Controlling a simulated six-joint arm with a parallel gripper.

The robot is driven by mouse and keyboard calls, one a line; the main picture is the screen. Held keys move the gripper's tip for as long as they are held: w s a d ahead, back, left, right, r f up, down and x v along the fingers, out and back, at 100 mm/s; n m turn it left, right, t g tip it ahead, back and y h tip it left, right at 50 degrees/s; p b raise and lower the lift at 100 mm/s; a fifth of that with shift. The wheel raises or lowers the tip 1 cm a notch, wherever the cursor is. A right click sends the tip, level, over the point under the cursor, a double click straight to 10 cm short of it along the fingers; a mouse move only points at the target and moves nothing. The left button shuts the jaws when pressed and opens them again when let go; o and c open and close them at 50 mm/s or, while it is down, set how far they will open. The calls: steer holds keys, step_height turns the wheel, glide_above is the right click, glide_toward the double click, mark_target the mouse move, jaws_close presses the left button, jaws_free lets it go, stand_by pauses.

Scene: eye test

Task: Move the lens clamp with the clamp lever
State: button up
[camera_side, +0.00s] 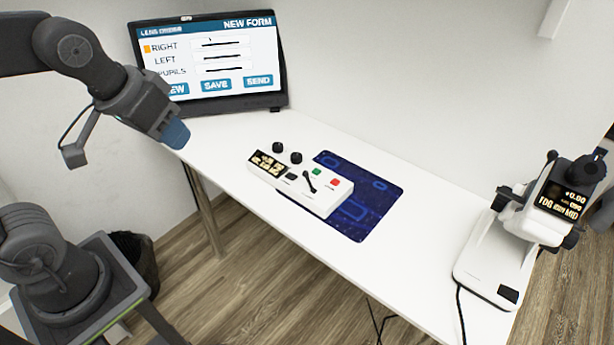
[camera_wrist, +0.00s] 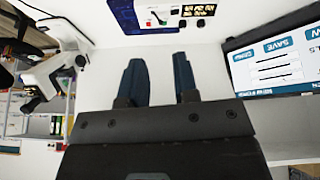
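A white lensmeter-like device (camera_side: 488,262) with a small black display stands at the right end of the table. It also shows at the left of the wrist view (camera_wrist: 45,78). Its lens clamp and any lever on it are too small to tell apart. A white control box (camera_side: 322,200) lies mid-table, with a small black lever (camera_side: 309,182) on its top, beside green and red buttons. The box shows at the top of the wrist view (camera_wrist: 150,27). My gripper (camera_side: 175,133) is above the table's left end, away from both devices. In the wrist view its blue fingers (camera_wrist: 160,80) are apart and empty.
A monitor (camera_side: 212,62) showing a form stands at the back left. Two black knobs (camera_side: 287,152) are at the box's back edge. A blue mat (camera_side: 385,192) lies partly under the box. The white table (camera_side: 425,240) is clear between the mat and the device.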

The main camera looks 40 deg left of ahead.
steer(key=shift+o, duration=0.5)
steer(key=w+f+n, duration=0.1)
steer(key=w+n, duration=0.2)
steer(key=w, duration=0.7)
steer(key=shift+d+f+g+h, duration=0.2)
steer(key=shift+f+g+h, duration=0.1)
steer(key=shift+f+g, duration=0.1)
steer(key=n+g, duration=0.2)
steer(key=n, duration=0.6)
glide_toward(306, 174)
steer(key=shift+h, duration=0.4)
steer(key=x, duration=1.2)
steer(key=shift+a+f, duration=0.1)
steer(key=shift+a, duration=0.25)
steer(key=shift+c, duration=0.4)
jaws_close()
